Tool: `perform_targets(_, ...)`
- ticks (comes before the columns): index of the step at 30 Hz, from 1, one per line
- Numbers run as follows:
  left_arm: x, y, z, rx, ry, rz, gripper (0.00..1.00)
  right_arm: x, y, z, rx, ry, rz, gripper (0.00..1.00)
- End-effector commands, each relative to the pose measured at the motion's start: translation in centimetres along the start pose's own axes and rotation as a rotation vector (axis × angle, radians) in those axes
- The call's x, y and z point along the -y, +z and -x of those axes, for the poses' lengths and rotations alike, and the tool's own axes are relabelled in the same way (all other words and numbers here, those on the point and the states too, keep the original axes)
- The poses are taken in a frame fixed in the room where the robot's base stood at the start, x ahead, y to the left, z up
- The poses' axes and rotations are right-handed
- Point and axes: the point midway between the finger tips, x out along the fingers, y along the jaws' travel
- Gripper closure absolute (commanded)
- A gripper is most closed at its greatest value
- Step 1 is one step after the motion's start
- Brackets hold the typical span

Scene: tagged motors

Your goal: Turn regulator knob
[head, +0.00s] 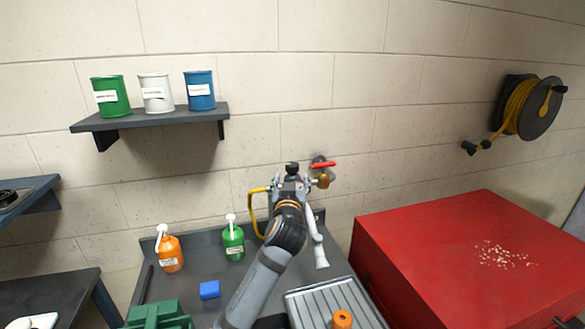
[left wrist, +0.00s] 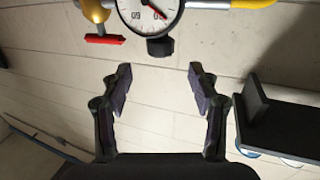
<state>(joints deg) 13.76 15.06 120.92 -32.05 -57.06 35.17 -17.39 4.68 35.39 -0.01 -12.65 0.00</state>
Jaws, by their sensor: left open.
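The black regulator knob (head: 292,168) shows on the wall fittings just above my left gripper (head: 290,187) in the head view. In the left wrist view, which is upside down, the knob (left wrist: 160,47) sits beside a round white gauge (left wrist: 150,14) with a red needle. My left gripper (left wrist: 160,85) is open and empty. Its two fingers point at the knob, which lines up with the gap between them. The fingertips look apart from it. My own wrist hides part of the regulator in the head view. My right gripper is not in view.
A red-handled valve (head: 322,165) with a brass fitting is right beside the regulator, and a yellow hose (head: 256,212) hangs left. A shelf (head: 150,118) with cans is upper left. Bottles, a blue block (head: 209,290) and a grey tray stand below. A red cabinet (head: 460,260) is right.

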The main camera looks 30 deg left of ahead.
Motion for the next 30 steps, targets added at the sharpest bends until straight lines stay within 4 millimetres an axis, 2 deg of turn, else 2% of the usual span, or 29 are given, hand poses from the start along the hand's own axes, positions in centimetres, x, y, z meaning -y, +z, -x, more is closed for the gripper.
perform_targets(9, 0.1, -0.5, -6.5, 0.001, -0.002, -0.002, 0.39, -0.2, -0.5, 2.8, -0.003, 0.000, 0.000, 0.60)
perform_targets(13, 0.1, -0.4, -8.5, 0.001, -0.002, -0.001, 0.39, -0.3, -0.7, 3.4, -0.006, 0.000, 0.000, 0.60)
perform_targets(18, 0.1, -0.1, -9.6, 0.001, -0.001, 0.000, 0.39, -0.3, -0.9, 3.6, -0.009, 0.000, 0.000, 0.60)
perform_targets(25, 0.1, -0.1, -9.7, 0.000, 0.000, 0.000, 0.39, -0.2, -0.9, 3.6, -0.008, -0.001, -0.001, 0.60)
perform_targets(30, 0.1, -0.1, -9.7, 0.000, 0.000, 0.000, 0.61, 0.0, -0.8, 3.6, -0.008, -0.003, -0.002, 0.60)
